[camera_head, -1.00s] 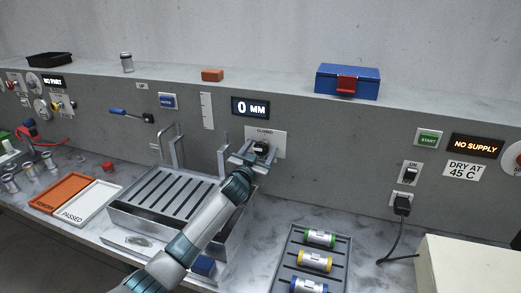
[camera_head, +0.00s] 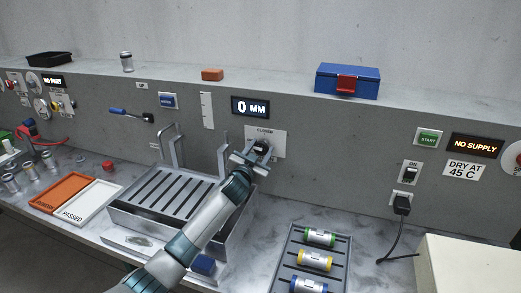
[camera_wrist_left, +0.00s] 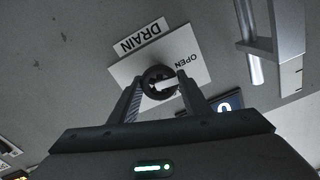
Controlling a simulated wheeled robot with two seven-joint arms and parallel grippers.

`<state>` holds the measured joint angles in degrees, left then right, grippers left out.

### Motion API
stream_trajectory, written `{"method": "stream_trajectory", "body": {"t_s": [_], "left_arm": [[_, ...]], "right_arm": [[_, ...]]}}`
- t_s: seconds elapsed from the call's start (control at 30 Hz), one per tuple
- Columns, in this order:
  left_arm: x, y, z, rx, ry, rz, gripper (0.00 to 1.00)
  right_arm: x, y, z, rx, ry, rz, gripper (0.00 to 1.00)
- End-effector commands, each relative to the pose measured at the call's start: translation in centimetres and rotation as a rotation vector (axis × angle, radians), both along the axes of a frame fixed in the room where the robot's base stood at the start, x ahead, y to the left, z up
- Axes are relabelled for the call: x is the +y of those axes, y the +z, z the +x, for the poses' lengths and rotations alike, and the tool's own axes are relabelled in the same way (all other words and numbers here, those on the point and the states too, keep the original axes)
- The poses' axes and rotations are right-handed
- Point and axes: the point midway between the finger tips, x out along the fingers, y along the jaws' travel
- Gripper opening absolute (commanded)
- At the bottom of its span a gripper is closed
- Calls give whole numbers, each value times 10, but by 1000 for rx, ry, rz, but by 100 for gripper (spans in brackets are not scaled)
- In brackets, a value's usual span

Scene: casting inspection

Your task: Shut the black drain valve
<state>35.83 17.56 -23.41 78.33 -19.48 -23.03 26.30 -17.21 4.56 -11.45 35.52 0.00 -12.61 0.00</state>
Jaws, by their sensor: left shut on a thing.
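The black drain valve (camera_wrist_left: 160,76) is a round knob with a white pointer bar, on a white wall plate. The plate (camera_head: 279,143) reads CLOSED at its top in the head view, while OPEN and DRAIN labels show in the wrist view. My left gripper (camera_wrist_left: 160,91) has its fingers either side of the knob and is shut on it. In the head view the gripper (camera_head: 254,153) partly covers the knob. I cannot tell exactly which label the pointer faces. My right gripper is not in view.
A metal tank with a slatted grate (camera_head: 165,190) stands below my left arm. The display (camera_head: 250,107) above the valve reads 0 MM. A grey rack (camera_head: 339,262) with several coloured cylinders lies to the right. Orange and white trays (camera_head: 92,204) lie left.

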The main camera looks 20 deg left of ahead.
Motion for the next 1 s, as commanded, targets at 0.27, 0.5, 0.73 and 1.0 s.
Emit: {"method": "stream_trajectory", "body": {"t_s": [0.27, 0.5, 0.73, 1.0], "left_arm": [[0, 0, 0, -6, -1, 219, 21], [-1, 0, 0, -14, -1, 447, 21], [-1, 0, 0, -22, 0, 667, 21], [-2, -1, 0, -30, 0, 923, 21]], "right_arm": [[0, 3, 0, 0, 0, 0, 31], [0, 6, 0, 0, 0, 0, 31], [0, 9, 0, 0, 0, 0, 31], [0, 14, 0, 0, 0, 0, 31]]}}
